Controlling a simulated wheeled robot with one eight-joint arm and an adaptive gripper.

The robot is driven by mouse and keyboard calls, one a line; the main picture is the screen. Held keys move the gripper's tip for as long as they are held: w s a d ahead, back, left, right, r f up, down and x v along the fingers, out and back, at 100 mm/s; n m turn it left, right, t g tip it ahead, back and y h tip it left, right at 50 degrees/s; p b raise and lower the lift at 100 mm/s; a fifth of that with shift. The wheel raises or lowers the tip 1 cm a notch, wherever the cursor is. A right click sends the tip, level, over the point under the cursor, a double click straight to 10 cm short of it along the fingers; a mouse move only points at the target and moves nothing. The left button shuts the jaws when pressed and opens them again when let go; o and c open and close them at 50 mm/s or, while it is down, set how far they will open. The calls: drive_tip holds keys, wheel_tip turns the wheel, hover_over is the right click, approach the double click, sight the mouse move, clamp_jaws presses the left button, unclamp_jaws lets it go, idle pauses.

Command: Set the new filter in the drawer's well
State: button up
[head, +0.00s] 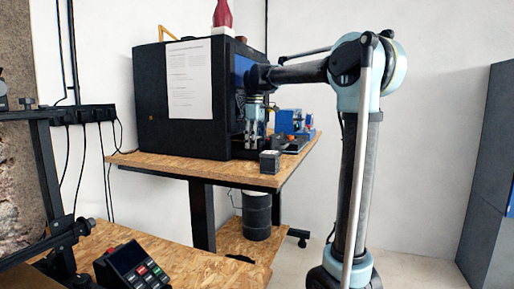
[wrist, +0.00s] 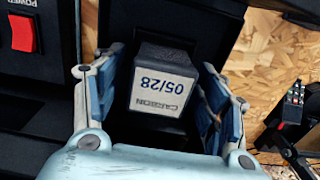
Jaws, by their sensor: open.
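A dark block filter (wrist: 163,85) with a white label reading "CARBON 05/28", upside down in the wrist view, lies between my gripper's blue fingers. My gripper (wrist: 157,95) is open, one finger on each side of it; I cannot tell whether they touch it. Black surfaces of the drawer (wrist: 192,22) surround the filter, but its base is hidden, so how deep it sits is unclear. In the head view my gripper (head: 256,138) points down at the printer's right side. A small dark cube with a lighter top (head: 269,162) stands near the table's front edge, apart from my gripper.
The black printer (head: 160,110) with a paper sheet stands on the wooden table (head: 180,165). A red power switch (wrist: 22,33) is beside my gripper. A blue device (head: 290,121) stands behind it. A dark bin (head: 257,215) is below. A keypad (head: 135,268) lies on the front bench.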

wheel_tip(320, 180, up, 11)
drive_tip(key=shift+f, duration=0.1)
idle(0.3)
